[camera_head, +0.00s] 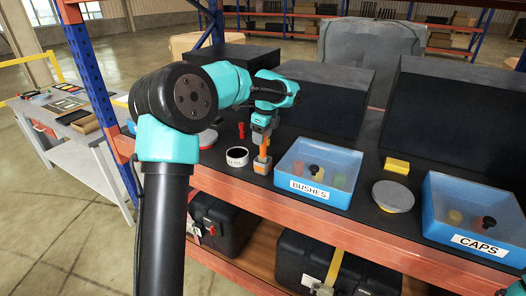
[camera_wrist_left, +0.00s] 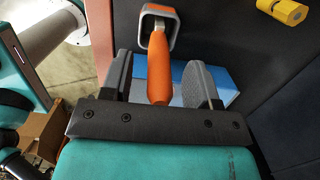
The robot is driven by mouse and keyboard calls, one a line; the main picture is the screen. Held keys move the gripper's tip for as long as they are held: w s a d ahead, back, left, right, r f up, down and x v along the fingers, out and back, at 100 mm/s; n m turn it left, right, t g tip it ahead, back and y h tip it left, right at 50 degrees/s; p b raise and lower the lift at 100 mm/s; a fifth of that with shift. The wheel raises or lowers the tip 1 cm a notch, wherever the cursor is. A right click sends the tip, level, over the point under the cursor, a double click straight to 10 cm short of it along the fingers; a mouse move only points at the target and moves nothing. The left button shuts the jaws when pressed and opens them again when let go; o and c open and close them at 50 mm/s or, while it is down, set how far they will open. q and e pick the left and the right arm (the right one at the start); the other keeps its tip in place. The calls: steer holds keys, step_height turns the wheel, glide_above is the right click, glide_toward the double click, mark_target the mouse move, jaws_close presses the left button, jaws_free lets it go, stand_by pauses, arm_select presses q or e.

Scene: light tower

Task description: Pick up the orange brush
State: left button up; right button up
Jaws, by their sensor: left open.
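The orange brush (camera_head: 263,163) stands upright on the dark shelf in the head view, left of the BUSHES bin. In the left wrist view the brush (camera_wrist_left: 159,62) shows its orange handle and a square grey and orange end. My left gripper (camera_head: 262,138) is above and around the upper part of the brush. In the left wrist view my left gripper (camera_wrist_left: 160,82) has its dark fingers apart, one on each side of the handle, with gaps visible. The handle's near end is hidden behind the gripper body.
The blue BUSHES bin (camera_head: 317,172) stands just right of the brush, and a white round roll (camera_head: 237,157) just left. Further right are a yellow block (camera_head: 397,165), a grey disc (camera_head: 393,196) and the CAPS bin (camera_head: 474,218). Dark boxes (camera_head: 325,98) line the back.

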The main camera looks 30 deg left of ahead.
arm_select(q)
steer(key=c, duration=1)
step_height(320, 180, up, 10)
stand_by(0.4)
stand_by(0.4)
